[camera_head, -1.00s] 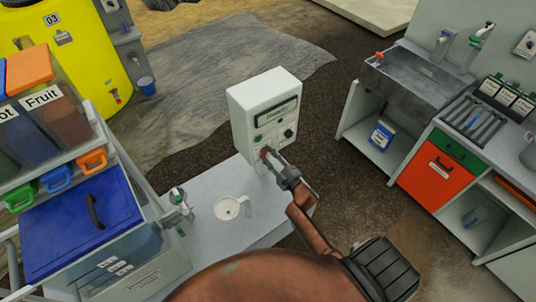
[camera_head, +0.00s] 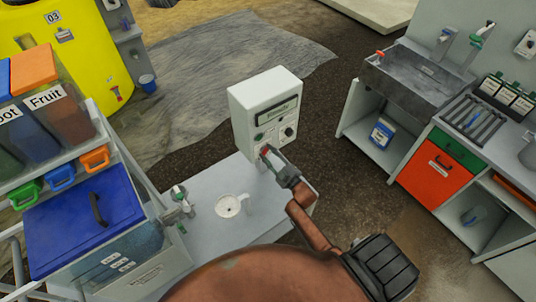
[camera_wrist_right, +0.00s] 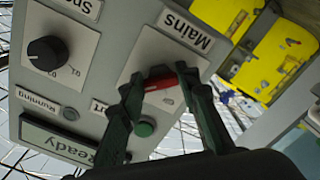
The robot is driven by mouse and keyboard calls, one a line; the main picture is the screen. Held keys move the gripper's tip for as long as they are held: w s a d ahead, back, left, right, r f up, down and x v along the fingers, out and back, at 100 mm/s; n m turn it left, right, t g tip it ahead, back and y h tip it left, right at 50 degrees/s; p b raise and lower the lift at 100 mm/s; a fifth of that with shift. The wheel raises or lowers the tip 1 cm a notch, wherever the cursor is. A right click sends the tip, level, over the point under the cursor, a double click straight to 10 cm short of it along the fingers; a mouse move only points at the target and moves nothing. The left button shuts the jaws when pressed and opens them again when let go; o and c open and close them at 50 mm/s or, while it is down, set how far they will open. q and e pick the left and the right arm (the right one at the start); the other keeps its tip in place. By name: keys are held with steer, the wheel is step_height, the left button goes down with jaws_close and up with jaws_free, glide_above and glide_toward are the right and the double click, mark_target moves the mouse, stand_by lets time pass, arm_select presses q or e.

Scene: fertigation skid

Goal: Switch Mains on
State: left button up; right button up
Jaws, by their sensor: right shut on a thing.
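The white control box (camera_head: 262,92) stands at the back of the grey bench, its front panel facing me. In the right wrist view the panel (camera_wrist_right: 95,75) appears upside down, with a plate labelled Mains (camera_wrist_right: 184,30). A red switch handle (camera_wrist_right: 160,83) sits on that plate between my right fingertips, lying about sideways in that view. My right gripper (camera_head: 268,153) is shut on this red handle, and the fingers partly hide it. The display (camera_wrist_right: 58,143) reads Ready. A green button or lamp (camera_wrist_right: 145,128) shows beside the fingers. My left gripper is not in view.
Near the Mains plate are a black knob (camera_wrist_right: 46,53) and a Running label (camera_wrist_right: 37,103). A white round piece (camera_head: 229,206) lies on the bench (camera_head: 262,212). A tap (camera_head: 180,197) and blue-lidded tank (camera_head: 85,220) stand left; a sink unit (camera_head: 415,85) stands right.

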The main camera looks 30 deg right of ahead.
steer(key=o, duration=1.2)
steer(key=shift+c, duration=0.2)
steer(key=shift+s, duration=0.15)
steer(key=s+d, duration=0.1)
steer(key=s, duration=1)
steer(key=shift+s, duration=0.4)
